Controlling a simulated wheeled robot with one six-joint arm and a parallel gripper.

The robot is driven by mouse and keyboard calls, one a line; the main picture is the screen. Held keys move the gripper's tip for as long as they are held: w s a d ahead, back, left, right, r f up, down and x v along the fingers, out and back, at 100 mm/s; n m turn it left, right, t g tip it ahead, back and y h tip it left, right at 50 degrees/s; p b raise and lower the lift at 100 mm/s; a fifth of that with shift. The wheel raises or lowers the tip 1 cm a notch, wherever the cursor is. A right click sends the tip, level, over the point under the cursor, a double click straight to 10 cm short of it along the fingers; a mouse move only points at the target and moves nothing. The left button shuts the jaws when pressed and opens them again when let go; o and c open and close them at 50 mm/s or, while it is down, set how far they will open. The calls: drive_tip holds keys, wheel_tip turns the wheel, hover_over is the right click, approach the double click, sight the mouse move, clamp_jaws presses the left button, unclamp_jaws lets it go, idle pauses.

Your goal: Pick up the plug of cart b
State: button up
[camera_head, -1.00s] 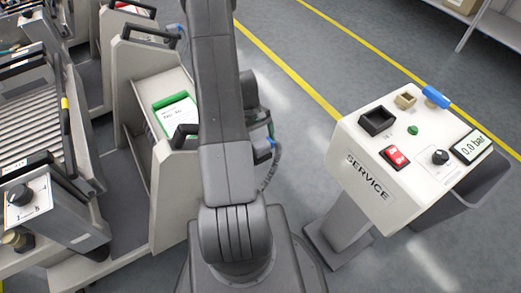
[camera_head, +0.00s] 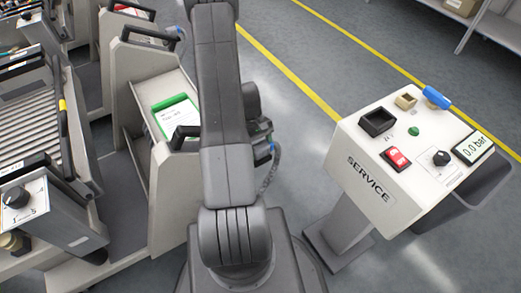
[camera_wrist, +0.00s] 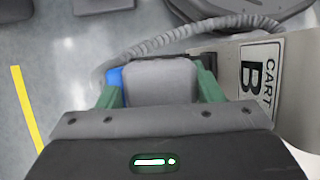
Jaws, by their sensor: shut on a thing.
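In the wrist view, my gripper (camera_wrist: 158,92) has its green fingers shut on the sides of a grey block-shaped plug (camera_wrist: 160,72). A blue part (camera_wrist: 115,77) shows beside the left finger. A grey ribbed hose (camera_wrist: 190,37) runs behind the plug. The panel of cart B (camera_wrist: 285,75), with its "CART B" label, stands close at the right. In the head view, cart B (camera_head: 170,205) appears to be the beige trolley left of my arm, with a green-framed card on it. My arm hides part of it, and the plug is not clear there.
The white service post (camera_head: 400,155) stands at the right with a black socket, red switch, knob and gauge. Other trolleys (camera_head: 35,130) crowd the left. A shelf (camera_head: 485,20) is at the top right. Grey floor with a yellow line lies open between.

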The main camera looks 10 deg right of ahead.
drive_tip(key=shift+r, duration=0.15)
wheel_tip(320, 180, up, 4)
drive_tip(key=shift+w+f+p, duration=0.1)
drive_tip(key=shift+p, duration=0.45)
drive_tip(key=w+a+r+p, duration=0.1)
drive_tip(key=w+a, duration=0.2)
drive_tip(key=w, duration=0.5)
drive_tip(key=w+a+r+p, duration=0.1)
drive_tip(key=w+a, duration=0.2)
drive_tip(key=w, duration=0.5)
drive_tip(key=shift+w+r, duration=0.25)
drive_tip(key=shift+w, duration=0.15)
drive_tip(key=shift+a, duration=0.1)
